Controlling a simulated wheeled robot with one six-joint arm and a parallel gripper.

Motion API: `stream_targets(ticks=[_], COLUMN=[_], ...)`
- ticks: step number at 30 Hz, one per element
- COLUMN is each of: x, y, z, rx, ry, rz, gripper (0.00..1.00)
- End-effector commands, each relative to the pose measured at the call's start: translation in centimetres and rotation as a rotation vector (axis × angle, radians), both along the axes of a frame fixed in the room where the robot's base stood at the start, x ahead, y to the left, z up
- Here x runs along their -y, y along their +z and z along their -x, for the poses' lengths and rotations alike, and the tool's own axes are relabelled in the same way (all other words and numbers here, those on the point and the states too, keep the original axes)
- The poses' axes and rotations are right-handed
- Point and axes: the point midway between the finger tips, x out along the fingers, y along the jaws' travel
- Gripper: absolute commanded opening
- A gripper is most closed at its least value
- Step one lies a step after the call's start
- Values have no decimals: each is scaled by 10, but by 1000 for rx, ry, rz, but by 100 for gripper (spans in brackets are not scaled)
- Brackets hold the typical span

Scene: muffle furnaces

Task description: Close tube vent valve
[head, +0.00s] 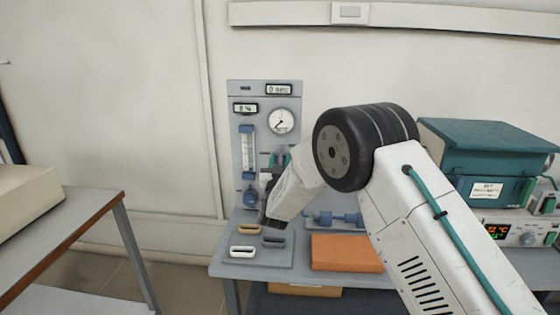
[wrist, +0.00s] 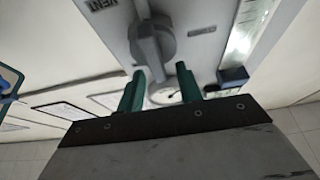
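The vent valve is a grey round knob with a lever handle (wrist: 150,45) on a grey panel, beside a "VENT" label (wrist: 98,5), in the wrist view. The lever points down in the picture toward the gap between my fingers. My gripper (wrist: 160,84) has two green fingers spread apart, one on each side of the lever's end; I cannot tell if either touches it. In the head view my gripper (head: 276,160) is in front of the upright grey instrument panel (head: 238,150), and the valve is largely hidden behind it.
The panel carries a round gauge (head: 281,121), displays and a flow tube (head: 248,145). On the bench are a plate with small handled pieces (head: 243,252), an orange block (head: 346,253) and a blue fitting (head: 345,218). A teal furnace (head: 480,150) stands at right.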

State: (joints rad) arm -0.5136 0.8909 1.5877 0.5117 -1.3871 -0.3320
Motion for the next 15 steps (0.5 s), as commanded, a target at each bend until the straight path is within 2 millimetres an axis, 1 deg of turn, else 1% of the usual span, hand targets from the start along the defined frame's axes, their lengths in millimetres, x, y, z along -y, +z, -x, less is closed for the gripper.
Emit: stream_targets(ticks=[3,9,11,12,13,15], x=[0,0,0,0,0,0], y=[2,1,1,1,1,1], z=[-4,-4,-4,-4,-4,-4], rx=[0,-1,-1,-1,-1,-2], ry=[0,0,0,0,0,1], rz=[0,0,0,0,0,1], gripper=[35,35,19,8,0,0])
